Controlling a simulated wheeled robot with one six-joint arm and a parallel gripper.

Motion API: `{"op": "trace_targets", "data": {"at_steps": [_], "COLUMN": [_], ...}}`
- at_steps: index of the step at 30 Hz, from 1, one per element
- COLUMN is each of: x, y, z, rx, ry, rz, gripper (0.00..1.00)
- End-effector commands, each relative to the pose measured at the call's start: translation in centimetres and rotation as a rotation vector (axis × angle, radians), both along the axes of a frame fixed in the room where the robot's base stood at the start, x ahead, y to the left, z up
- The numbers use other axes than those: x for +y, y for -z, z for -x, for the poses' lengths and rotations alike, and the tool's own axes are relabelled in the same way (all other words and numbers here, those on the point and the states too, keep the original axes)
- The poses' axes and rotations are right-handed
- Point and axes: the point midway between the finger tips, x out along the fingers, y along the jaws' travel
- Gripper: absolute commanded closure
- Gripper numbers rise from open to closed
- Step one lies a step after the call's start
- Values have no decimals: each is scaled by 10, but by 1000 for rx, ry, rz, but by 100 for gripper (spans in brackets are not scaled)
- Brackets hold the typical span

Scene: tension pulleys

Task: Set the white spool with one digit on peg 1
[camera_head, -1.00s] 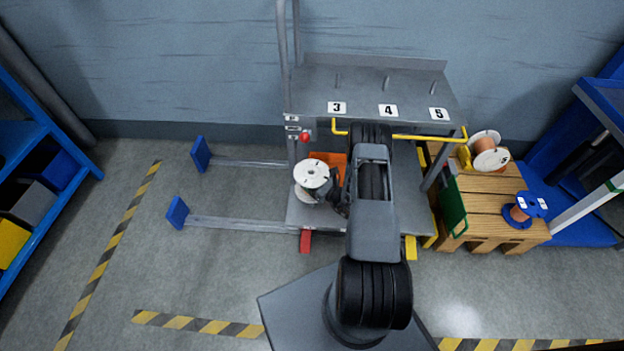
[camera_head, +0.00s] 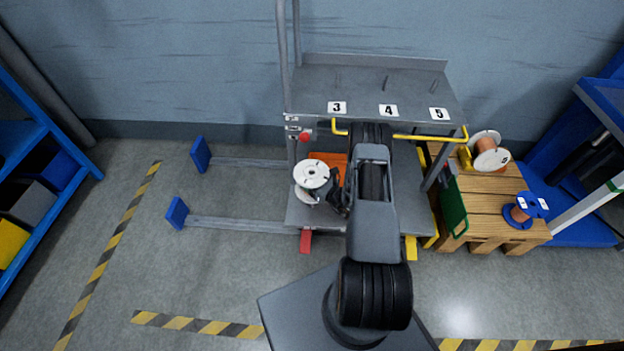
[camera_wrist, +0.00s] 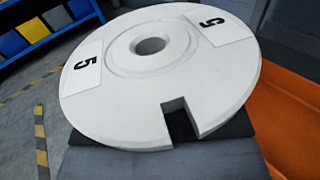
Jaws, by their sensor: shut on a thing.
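The white spool (camera_head: 311,173) is at the left side of the cart, over its lower deck, with its upper flange facing up. In the wrist view the flange (camera_wrist: 160,60) fills the middle, with a centre hole, a notch in its near edge and two labels each reading 5. My gripper (camera_head: 338,196) is at the spool's right side and shut on it; its fingertips are mostly hidden under the flange and by my arm. I cannot tell whether the spool touches the deck. Peg 1 cannot be made out; my arm covers much of the lower deck (camera_head: 410,215).
The cart's upper shelf (camera_head: 360,88) has thin pegs and labels 3, 4 and 5. A yellow bar (camera_head: 428,138) runs along its front. An orange block (camera_head: 328,159) is behind the spool. A wooden pallet (camera_head: 490,203) at right holds a white spool (camera_head: 490,152) and a blue spool (camera_head: 520,212).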

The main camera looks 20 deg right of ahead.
Motion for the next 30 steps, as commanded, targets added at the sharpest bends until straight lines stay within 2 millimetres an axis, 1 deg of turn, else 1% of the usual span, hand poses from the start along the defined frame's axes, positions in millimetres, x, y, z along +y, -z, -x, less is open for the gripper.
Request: {"op": "trace_targets", "data": {"at_steps": [24, 30], "x": [0, 0], "y": [26, 29], "z": [0, 0], "rx": [-3, -3], "ry": [0, 0], "rz": [0, 0], "gripper": [71, 71]}}
